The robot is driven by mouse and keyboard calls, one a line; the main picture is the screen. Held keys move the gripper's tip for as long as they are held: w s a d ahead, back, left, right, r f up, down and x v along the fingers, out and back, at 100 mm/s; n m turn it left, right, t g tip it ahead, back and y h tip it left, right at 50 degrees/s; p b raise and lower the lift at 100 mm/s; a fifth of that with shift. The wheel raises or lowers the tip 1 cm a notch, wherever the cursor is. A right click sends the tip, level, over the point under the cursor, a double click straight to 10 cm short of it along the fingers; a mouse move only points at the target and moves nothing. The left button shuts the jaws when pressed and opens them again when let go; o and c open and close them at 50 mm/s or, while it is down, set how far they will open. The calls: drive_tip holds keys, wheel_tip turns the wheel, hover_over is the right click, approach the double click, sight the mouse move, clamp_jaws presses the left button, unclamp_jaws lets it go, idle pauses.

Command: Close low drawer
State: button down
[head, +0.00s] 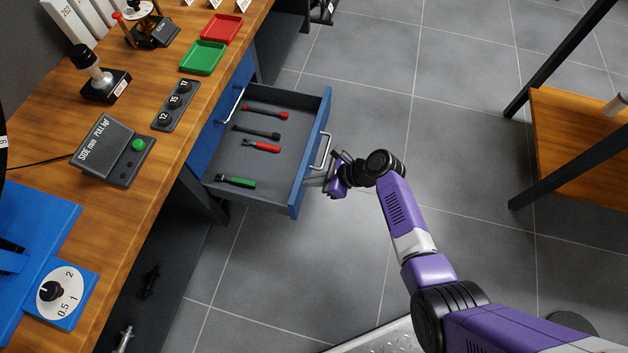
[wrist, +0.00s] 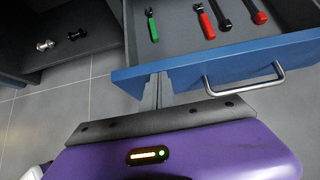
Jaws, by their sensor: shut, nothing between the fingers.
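The low drawer (head: 294,190) is blue-fronted with a grey inside and stands pulled out from under the wooden workbench. Its front also shows in the wrist view (wrist: 185,72). The drawer's silver bar handle (head: 321,152) is on the outer face; in the wrist view the handle (wrist: 247,80) lies right of my fingers. My gripper (head: 326,181) is shut and empty, just outside the drawer front, below the handle in the head view. In the wrist view my gripper's fingers (wrist: 157,92) point at the front panel; I cannot tell whether they touch it.
Several red- and green-handled tools, including a green one (head: 236,182), lie in the drawer. Another blue drawer (head: 215,125) with a handle is shut beneath the bench top (head: 150,185). A wooden-shelved rack (head: 575,135) stands at right. The tiled floor between is clear.

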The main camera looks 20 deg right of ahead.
drive_tip(key=w+a+b, duration=0.3)
drive_tip(key=w+a, duration=0.4)
drive_tip(key=a, duration=0.3)
drive_tip(key=w+a+b, duration=0.3)
drive_tip(key=w+a, duration=0.4)
drive_tip(key=a, duration=0.3)
drive_tip(key=shift+w, duration=0.25)
